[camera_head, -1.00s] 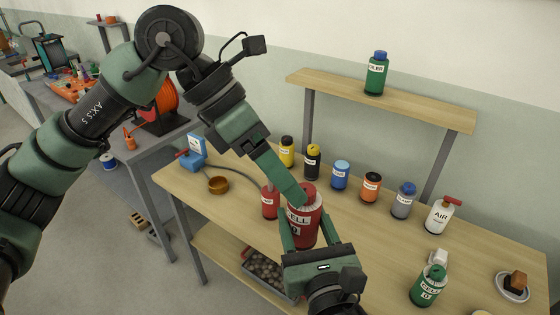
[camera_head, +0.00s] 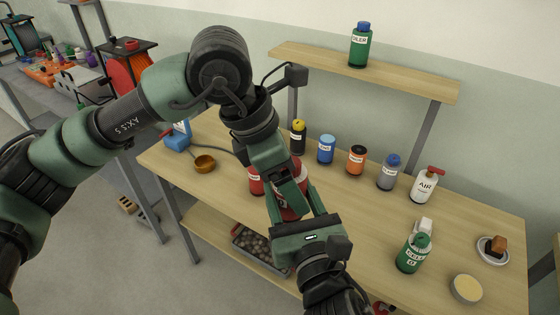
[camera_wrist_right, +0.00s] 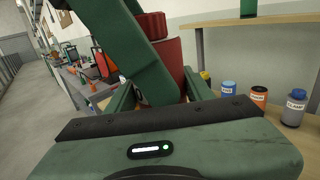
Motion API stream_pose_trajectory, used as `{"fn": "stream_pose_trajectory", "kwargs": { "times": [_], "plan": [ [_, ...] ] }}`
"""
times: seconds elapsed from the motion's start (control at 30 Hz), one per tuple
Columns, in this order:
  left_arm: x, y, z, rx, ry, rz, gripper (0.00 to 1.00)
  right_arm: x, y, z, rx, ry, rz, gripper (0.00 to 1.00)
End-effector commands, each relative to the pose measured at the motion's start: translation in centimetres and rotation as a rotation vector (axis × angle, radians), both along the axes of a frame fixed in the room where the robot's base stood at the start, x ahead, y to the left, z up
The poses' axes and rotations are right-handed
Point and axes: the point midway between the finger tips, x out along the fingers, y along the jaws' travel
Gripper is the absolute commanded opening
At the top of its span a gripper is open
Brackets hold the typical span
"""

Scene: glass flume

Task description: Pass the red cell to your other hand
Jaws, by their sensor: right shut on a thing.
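The red cell (camera_head: 301,174) is a red cylinder with a white label, held above the workbench between the fingers of my right gripper (camera_head: 291,207). In the right wrist view the red cell (camera_wrist_right: 173,62) stands up beyond the gripper body, partly hidden by a green part of my left gripper. My left gripper (camera_head: 277,172) reaches down from the upper left, right at the cell and covering much of it. Whether its jaws touch the cell or are closed I cannot tell.
The wooden workbench (camera_head: 360,230) carries a smaller red bottle (camera_head: 256,181), a row of coloured bottles, an air bottle (camera_head: 424,187) and a green cell (camera_head: 413,254). Bare bench lies right of my right gripper.

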Motion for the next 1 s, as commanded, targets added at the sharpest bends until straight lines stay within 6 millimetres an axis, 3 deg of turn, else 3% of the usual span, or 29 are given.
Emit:
{"fn": "stream_pose_trajectory", "kwargs": {
  "times": [0.13, 0.47, 0.7, 0.73, 0.77, 0.8, 0.83, 1.0],
  "plan": [
    [0.08, -0.41, -0.98, 0.000, 0.000, 0.000, 0.77, 0.00, 0.00, 0.06, 0.000, -0.001, 0.000, 0.05],
    [0.09, -0.51, -1.19, -0.001, 0.000, 0.000, 0.75, 0.00, 0.00, 0.06, 0.000, -0.001, 0.000, 0.05],
    [-0.02, -0.53, -1.19, 0.000, 0.002, -0.003, 0.08, 0.03, -0.03, 0.04, 0.000, -0.001, -0.001, 0.05],
    [-0.04, -0.55, -1.19, -0.001, 0.003, -0.003, 0.05, 0.03, -0.02, 0.03, 0.000, -0.001, -0.001, 0.05],
    [-0.06, -0.57, -1.16, -0.001, 0.002, -0.004, 0.05, 0.04, -0.03, 0.03, 0.000, -0.001, -0.001, 0.57],
    [-0.06, -0.57, -1.16, -0.001, 0.002, -0.004, 0.05, 0.04, -0.04, 0.03, 0.000, -0.001, -0.001, 0.69],
    [-0.06, -0.57, -1.16, -0.001, 0.001, -0.004, 0.05, 0.04, -0.04, 0.03, 0.000, -0.001, -0.001, 0.77],
    [0.02, -0.53, -1.16, -0.001, 0.001, -0.003, 0.05, 0.02, -0.02, 0.02, 0.000, 0.000, -0.001, 0.77]
  ]
}}
